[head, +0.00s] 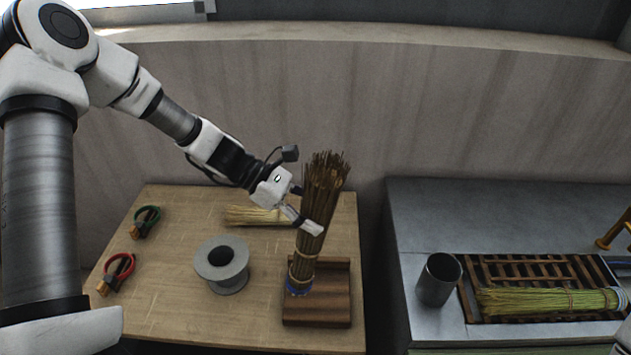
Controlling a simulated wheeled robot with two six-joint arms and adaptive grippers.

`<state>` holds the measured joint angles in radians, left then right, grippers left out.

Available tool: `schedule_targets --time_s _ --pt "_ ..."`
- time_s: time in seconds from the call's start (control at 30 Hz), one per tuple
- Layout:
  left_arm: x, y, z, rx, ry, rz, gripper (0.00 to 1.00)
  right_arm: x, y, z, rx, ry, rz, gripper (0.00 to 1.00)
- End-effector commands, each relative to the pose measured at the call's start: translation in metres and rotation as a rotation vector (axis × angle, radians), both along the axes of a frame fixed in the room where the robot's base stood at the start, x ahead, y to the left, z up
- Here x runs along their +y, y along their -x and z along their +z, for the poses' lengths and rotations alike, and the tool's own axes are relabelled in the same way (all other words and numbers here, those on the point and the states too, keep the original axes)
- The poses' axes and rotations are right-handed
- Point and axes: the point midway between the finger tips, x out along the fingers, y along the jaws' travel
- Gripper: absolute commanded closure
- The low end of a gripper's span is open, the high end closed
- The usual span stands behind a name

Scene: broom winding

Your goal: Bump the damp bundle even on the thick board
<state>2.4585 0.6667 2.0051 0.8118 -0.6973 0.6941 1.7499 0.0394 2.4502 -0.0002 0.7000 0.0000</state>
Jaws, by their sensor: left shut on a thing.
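A dark brown bundle of stalks (320,195) stands nearly upright, leaning a little to the right at its top. Its bound lower end, with a blue band (298,288), is at the left part of the thick wooden board (330,308). I cannot tell whether the end presses on the board or hovers just above it. My left gripper (308,222) is shut on the bundle around its middle, coming from the left. The far finger is hidden behind the stalks.
A grey spool (222,266) stands left of the board. Green-handled (146,220) and red-handled (118,272) tools lie at the left. Pale straw (255,215) lies behind. On the right counter are a metal cup (438,279) and a greenish bundle (545,301) on a slatted rack (530,268).

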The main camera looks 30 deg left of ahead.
Motion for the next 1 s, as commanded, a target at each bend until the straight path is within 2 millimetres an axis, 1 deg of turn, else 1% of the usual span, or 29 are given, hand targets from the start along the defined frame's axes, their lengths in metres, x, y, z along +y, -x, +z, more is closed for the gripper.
schedule_targets --time_s 0.03,0.1,0.17,0.23,0.37,0.7,0.83,1.0 --pt "0.001 -0.005 0.021 -0.021 0.066 0.073 0.81 0.000 0.000 0.004 0.000 0.000 0.000 0.60" --pt "0.004 -0.011 0.040 -0.045 0.121 0.142 0.81 0.000 0.000 0.005 0.000 0.000 0.000 0.60" --pt "0.006 -0.015 0.048 -0.056 0.146 0.176 0.81 0.000 0.000 0.004 0.000 0.000 -0.001 0.60" --pt "0.007 -0.017 0.050 -0.061 0.157 0.193 0.81 0.000 0.000 0.002 0.000 0.000 -0.001 0.60" --pt "0.007 -0.017 0.039 -0.061 0.157 0.195 0.81 0.000 0.000 -0.008 0.000 0.000 -0.001 0.60" --pt "0.007 -0.017 -0.011 -0.061 0.154 0.193 0.81 0.000 0.000 -0.053 0.000 0.000 -0.001 0.60" --pt "0.007 -0.017 -0.019 -0.061 0.154 0.193 0.81 0.000 0.000 -0.059 0.000 0.000 -0.001 0.60" --pt "0.007 -0.017 -0.018 -0.061 0.154 0.193 0.81 0.000 0.000 -0.058 0.000 0.000 -0.001 0.60"
